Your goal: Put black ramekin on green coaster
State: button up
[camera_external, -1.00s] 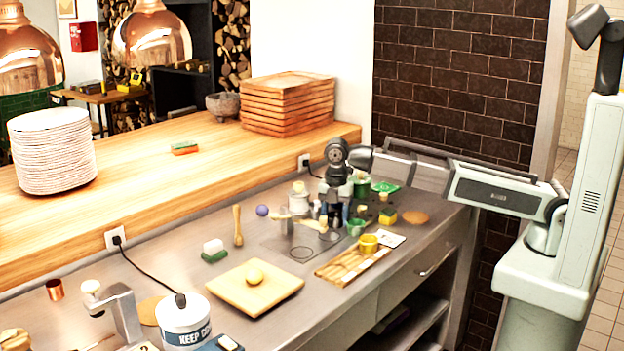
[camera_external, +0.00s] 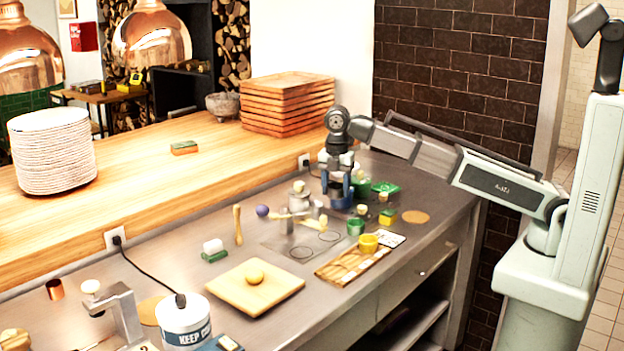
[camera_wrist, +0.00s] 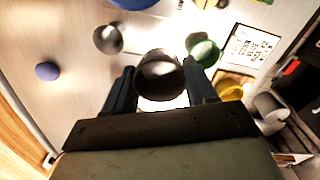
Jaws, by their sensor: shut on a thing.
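The black ramekin (camera_wrist: 160,72) is between the two dark blue fingers of my gripper (camera_wrist: 161,86) in the wrist view. My gripper is shut on it, and bright counter shows around it below. In the external view my gripper (camera_external: 340,201) hangs above the back part of the steel counter, and the ramekin is hard to make out between the fingers. A flat green piece (camera_external: 386,187), seemingly the green coaster, lies to the right of my gripper, apart from it. I cannot pick out the coaster in the wrist view.
A green cup (camera_external: 355,227) and a yellow cup (camera_external: 368,243) stand in front of my gripper. A sponge (camera_external: 387,217) lies to the right. A purple ball (camera_external: 262,211) and a grey cup (camera_wrist: 108,38) are nearby. A wooden board (camera_external: 255,287) lies nearer the front.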

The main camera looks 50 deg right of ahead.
aim_at(385, 187)
jog(key=shift+r, duration=0.3)
jog(key=shift+w+d+r, duration=0.1)
jog(key=shift+w+d, duration=0.1)
jog(key=shift+w, duration=0.2)
jog(key=w+d+r+m, duration=0.1)
jog(key=w+d+m, duration=0.3)
jog(key=w+d, duration=0.15)
jog(key=shift+n, duration=0.8)
jog(key=d, duration=1.3)
jog(key=shift+d+r, duration=0.1)
jog(key=shift+d, duration=0.2)
jog(key=s+d+n, duration=0.2)
jog(key=s+d, duration=0.1)
jog(key=d, duration=0.9)
jog(key=shift+s+d+f, duration=0.1)
jog(key=shift+d+f, duration=0.1)
jog(key=shift+f, duration=2.35)
jog(key=shift+s+d+f, duration=0.1)
jog(key=shift+d+f, duration=0.1)
jog(key=shift+f, duration=2.35)
jog(key=shift+f, duration=0.15)
